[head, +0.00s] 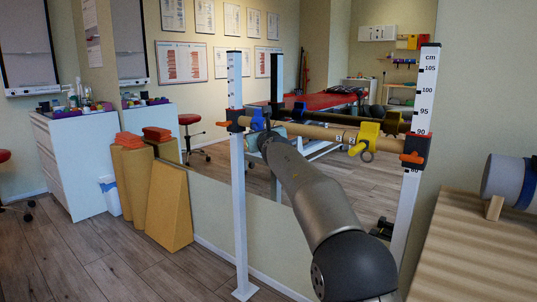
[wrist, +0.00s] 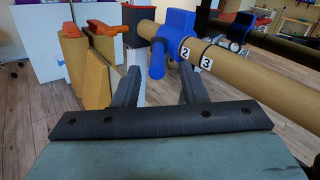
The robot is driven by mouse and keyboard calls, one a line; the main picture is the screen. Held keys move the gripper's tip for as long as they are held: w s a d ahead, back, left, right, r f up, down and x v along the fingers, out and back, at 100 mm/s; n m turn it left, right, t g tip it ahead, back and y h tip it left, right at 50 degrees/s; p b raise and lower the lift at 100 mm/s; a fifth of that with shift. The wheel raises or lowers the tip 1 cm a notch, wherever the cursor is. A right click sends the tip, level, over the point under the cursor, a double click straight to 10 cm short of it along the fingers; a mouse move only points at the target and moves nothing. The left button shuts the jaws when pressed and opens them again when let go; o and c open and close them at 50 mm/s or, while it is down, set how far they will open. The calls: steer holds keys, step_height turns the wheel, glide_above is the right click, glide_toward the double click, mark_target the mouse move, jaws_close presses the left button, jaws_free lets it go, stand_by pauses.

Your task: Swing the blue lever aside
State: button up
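The blue lever (wrist: 157,60) hangs as a short rounded handle from a blue clamp (wrist: 180,30) around a wooden bar (wrist: 240,70). In the head view the blue clamp (head: 258,120) sits near the bar's left end. My gripper (wrist: 158,82) is open, with one dark finger on each side of the lever in the wrist view. The lever appears between or just beyond the fingertips; I cannot tell whether they touch. In the head view my arm hides most of the gripper.
The bar (head: 315,132) rests on two white posts with orange-red and black holders (head: 414,148). A yellow clamp with a ring handle (head: 366,138) sits farther right on the bar. A mirror stands behind the bar. Tan wedges (head: 168,208) stand to the left.

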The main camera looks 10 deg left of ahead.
steer(key=v, duration=1.2)
steer(key=shift+s, duration=0.15)
steer(key=s+d+r+m+h+p, duration=0.4)
steer(key=d+r+m+h+p, duration=0.2)
steer(key=d+m+p, duration=0.45)
steer(key=s+d+r+m+g+h+p, duration=0.2)
steer(key=s+d+m+g+h+p, duration=0.4)
steer(key=s+d+m+p, duration=0.8)
steer(key=s+d+m+g+y+p, duration=0.1)
steer(key=s+d+m+g+p, duration=0.3)
steer(key=s+m+g+p, duration=0.55)
steer(key=s+a+m+y+p, duration=0.2)
steer(key=s+m+p, duration=0.2)
steer(key=s, duration=0.4)
steer(key=s+a+m+y+p, duration=0.2)
steer(key=s+m+p, duration=0.2)
steer(key=s, duration=0.4)
steer(key=shift+r+g+y+p, duration=0.2)
steer(key=shift+g+y+p, duration=0.2)
steer(key=shift+g, duration=0.05)
